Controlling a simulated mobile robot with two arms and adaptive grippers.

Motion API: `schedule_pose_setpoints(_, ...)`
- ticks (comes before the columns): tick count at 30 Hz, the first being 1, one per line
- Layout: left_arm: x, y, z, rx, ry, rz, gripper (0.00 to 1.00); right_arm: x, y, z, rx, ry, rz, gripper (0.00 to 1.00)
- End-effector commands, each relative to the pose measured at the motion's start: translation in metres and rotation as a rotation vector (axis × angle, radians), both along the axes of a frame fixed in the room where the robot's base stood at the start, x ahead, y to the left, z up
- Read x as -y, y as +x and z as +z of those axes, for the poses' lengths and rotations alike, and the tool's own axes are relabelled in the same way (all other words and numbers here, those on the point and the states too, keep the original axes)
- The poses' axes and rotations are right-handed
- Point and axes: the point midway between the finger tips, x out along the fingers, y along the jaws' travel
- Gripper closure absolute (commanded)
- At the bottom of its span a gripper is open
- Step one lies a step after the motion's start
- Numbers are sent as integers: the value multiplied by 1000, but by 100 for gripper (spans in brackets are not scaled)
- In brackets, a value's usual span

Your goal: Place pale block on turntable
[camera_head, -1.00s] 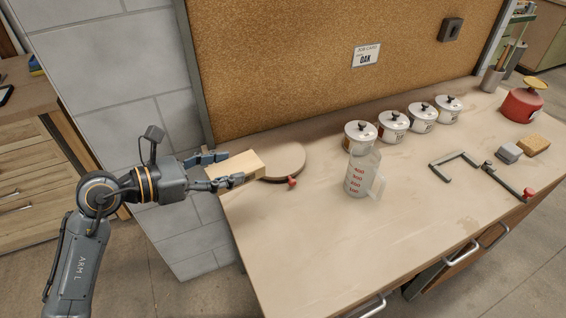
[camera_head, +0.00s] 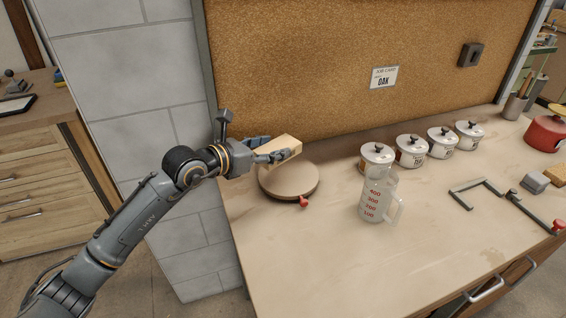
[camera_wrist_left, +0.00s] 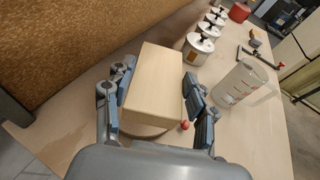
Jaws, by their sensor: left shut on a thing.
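The pale block (camera_head: 284,148) is a light wooden box held in my left gripper (camera_head: 268,150). In the left wrist view the block (camera_wrist_left: 153,85) sits between the two blue-padded fingers of the gripper (camera_wrist_left: 155,95). The turntable (camera_head: 290,182) is a round tan disc with a red knob (camera_head: 304,202) at its front, on the bench near the left end. The block appears above the turntable's back left part; the gap between them is hard to judge. In the wrist view the block hides most of the turntable. My right gripper is in no view.
A clear measuring jug (camera_head: 377,197) stands right of the turntable. Several white lidded pots (camera_head: 411,152) line the back. A grey clamp (camera_head: 478,194), a sponge (camera_head: 556,175) and a red pot (camera_head: 546,133) lie farther right. The cork board (camera_head: 300,70) rises behind. The bench front (camera_head: 320,260) is clear.

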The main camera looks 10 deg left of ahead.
Motion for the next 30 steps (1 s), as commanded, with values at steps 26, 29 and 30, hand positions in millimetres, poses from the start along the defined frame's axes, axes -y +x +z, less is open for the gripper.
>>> schedule_pose_setpoints(26, 20, 41, -88, 0, -1, 0, 79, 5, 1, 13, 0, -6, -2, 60)
schedule_pose_setpoints(29, 20, 41, -88, -1, -1, 0, 79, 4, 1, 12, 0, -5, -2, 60)
schedule_pose_setpoints(30, 20, 41, -90, -1, -1, 0, 79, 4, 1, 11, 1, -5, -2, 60)
